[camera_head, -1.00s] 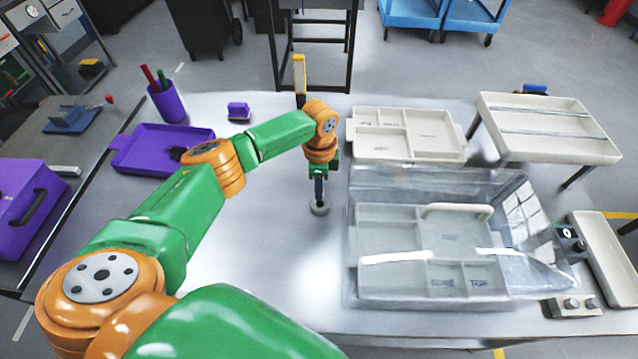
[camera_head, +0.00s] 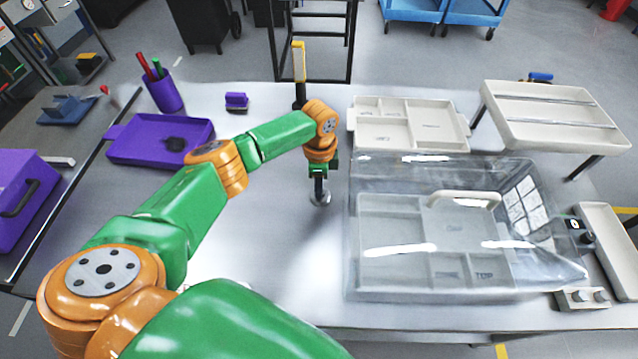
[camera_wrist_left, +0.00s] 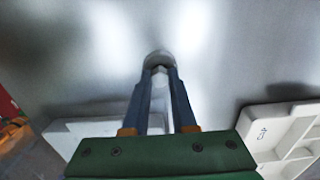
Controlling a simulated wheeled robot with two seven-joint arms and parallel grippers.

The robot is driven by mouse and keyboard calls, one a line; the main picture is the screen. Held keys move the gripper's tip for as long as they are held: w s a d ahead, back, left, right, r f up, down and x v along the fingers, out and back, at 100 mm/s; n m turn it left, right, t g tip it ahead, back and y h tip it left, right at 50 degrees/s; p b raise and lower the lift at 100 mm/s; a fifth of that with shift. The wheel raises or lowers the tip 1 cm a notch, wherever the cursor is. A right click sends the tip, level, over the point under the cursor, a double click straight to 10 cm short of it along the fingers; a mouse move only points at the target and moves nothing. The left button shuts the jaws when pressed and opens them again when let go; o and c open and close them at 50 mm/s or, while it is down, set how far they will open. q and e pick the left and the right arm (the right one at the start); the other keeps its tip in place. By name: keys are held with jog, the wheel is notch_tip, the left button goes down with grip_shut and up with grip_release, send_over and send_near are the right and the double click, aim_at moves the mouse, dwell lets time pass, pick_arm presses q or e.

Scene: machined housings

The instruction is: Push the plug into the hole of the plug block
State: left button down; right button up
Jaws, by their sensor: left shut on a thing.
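My left gripper (camera_head: 320,193) points down at the bare middle of the table, left of the clear cover. Its dark fingers are shut on a small pale piece, which I take to be the plug (camera_wrist_left: 160,71), at the fingertips in the left wrist view. A round grey metal piece (camera_wrist_left: 157,56), apparently the plug block, shows right at the fingertips; it also shows under the gripper in the head view (camera_head: 321,202). The fingers hide the hole, and I cannot tell how deep the plug sits. My right gripper is not in view.
A clear cover (camera_head: 385,180) with a handle stands over a beige divided tray (camera_head: 398,290) on the right. Another beige tray (camera_head: 437,145) lies behind it. A purple tray (camera_head: 125,150), purple cup (camera_head: 165,95) and small purple block (camera_head: 236,101) are at the left and back.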

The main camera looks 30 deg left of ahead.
pick_arm(q)
jog(key=shift+f, duration=0.25)
jog(key=c, duration=0.6)
grip_release()
jog(key=shift+c, duration=0.2)
notch_tip(320, 180, up, 7)
jog(key=shift+b, duration=0.55)
